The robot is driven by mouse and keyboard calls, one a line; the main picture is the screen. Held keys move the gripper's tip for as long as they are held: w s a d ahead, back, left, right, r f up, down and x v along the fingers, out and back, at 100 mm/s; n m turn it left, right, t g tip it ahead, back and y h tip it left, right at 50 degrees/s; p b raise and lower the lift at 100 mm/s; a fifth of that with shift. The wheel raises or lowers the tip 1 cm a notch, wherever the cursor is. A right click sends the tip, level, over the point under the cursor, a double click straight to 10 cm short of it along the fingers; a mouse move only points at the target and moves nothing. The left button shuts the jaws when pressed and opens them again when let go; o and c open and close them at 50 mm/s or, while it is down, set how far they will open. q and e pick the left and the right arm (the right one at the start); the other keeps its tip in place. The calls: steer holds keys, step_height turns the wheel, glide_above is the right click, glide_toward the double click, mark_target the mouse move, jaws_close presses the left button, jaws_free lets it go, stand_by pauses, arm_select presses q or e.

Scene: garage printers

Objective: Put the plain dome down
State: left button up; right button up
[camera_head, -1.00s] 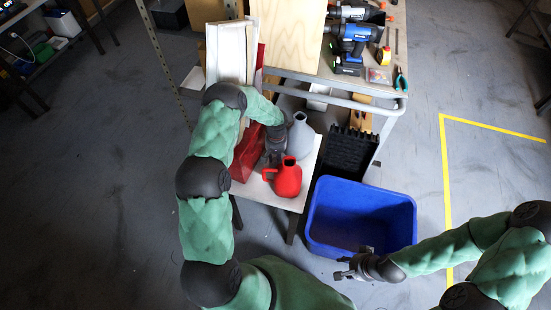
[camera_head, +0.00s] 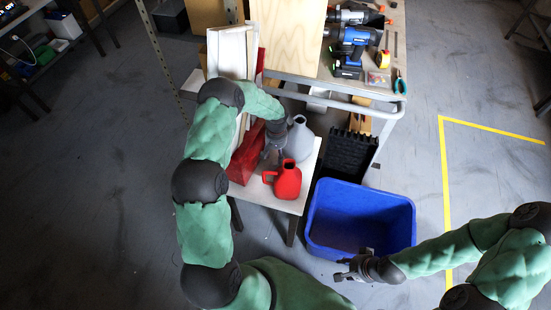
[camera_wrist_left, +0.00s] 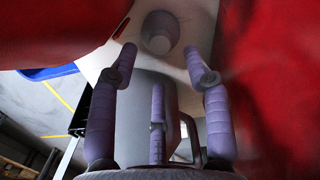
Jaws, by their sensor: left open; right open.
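A grey, rounded vessel with a narrow neck (camera_head: 300,140), which seems to be the plain dome, stands upright on the small white table (camera_head: 290,205). A red jug with a side handle (camera_head: 286,181) stands in front of it. My left gripper (camera_head: 270,155) is open, just left of the grey vessel; contact cannot be told. In the left wrist view the fingers (camera_wrist_left: 165,65) are spread with nothing clamped between them, and a grey rounded shape (camera_wrist_left: 158,32) shows beyond their tips. My right gripper (camera_head: 345,270) is open and empty by the blue bin.
A red box-like thing (camera_head: 245,158) stands left of the gripper, close to it. A blue bin (camera_head: 390,215) and a black crate (camera_head: 348,153) are to the right. A workbench with drills (camera_head: 350,38) is behind. Open floor lies at right.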

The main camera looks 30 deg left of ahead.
arm_select(q)
step_height(320, 180, up, 7)
steer(key=p, duration=0.1)
steer(key=shift+w+f, duration=0.15)
steer(key=shift+w, duration=0.05)
steer(key=shift+o, duration=0.6)
steer(key=shift+r, duration=0.2)
steer(key=n+b, duration=0.2)
steer(key=b, duration=0.4)
glide_above(275, 162)
steer(key=shift+t, duration=0.4)
steer(key=f, duration=0.7)
steer(key=shift+w+d, duration=0.3)
steer(key=shift+w, duration=0.05)
steer(key=f+b, duration=0.1)
steer(key=f, duration=0.1)
steer(key=s+f+b, duration=0.1)
steer(key=f, duration=0.1)
steer(key=shift+a+f, duration=0.2)
steer(key=shift+f, duration=0.05)
steer(key=shift+w+f, duration=0.15)
steer(key=shift+f, duration=0.35)
steer(key=shift+r, duration=0.1)
steer(key=c, duration=1.1)
